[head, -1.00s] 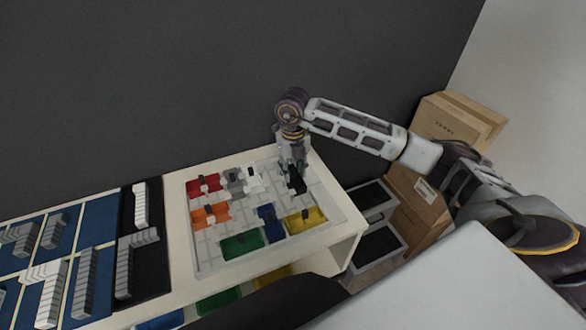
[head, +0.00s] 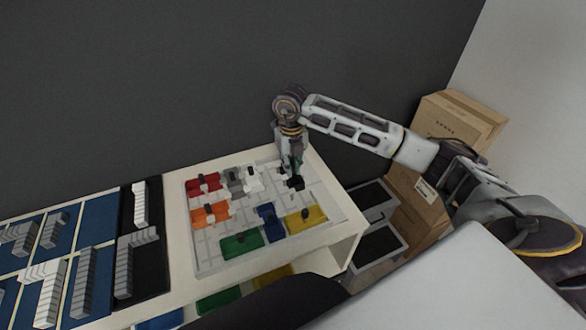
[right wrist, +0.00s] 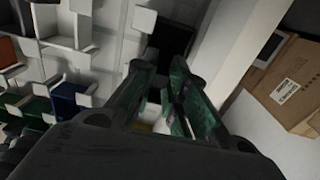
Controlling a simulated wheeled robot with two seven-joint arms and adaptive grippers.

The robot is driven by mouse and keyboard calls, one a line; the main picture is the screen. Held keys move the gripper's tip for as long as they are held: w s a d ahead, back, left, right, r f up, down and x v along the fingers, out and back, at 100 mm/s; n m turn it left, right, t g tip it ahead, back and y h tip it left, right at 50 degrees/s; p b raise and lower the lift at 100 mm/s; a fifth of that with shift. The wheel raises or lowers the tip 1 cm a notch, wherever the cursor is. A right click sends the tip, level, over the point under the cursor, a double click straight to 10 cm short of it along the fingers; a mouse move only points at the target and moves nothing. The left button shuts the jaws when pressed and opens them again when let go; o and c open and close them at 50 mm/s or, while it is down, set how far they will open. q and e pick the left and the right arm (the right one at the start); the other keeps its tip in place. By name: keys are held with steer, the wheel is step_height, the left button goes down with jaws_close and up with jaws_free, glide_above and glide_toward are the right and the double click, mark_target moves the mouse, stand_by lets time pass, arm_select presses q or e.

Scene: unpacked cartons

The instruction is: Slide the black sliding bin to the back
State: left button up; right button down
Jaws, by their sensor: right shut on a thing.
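The black sliding bin (head: 296,184) sits at the back right part of the white grid board (head: 330,206), partly hidden by my right gripper. My right gripper (head: 295,173) reaches down onto it from above, its fingers close together and shut on the bin. In the right wrist view, the fingers (right wrist: 178,82) point at a dark shape that looks like the black bin (right wrist: 172,36). The exact contact is hard to see. My left gripper is not in view.
Red (head: 203,184), orange (head: 210,215), green (head: 241,243), blue (head: 270,224) and yellow (head: 306,219) bins share the board, with grey (head: 235,181) and white (head: 254,178) ones left of the black bin. A dark wall stands behind. Cardboard boxes (head: 455,125) are at the right.

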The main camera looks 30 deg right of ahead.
steer(key=w+b, duration=0.1)
steer(key=w, duration=0.3)
steer(key=shift+w+d, duration=0.1)
steer(key=shift+w, duration=0.35)
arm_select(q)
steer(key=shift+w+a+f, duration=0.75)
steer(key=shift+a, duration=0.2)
arm_select(e)
steer(key=shift+r, duration=0.1)
steer(key=shift+w, duration=0.1)
steer(key=c, duration=1.6)
jaws_free()
steer(key=shift+o, duration=0.8)
steer(key=shift+w, duration=0.15)
steer(key=shift+r, duration=0.55)
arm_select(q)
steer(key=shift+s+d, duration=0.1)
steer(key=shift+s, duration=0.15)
arm_select(e)
step_height(320, 180, up, 11)
steer(key=shift+f, duration=0.15)
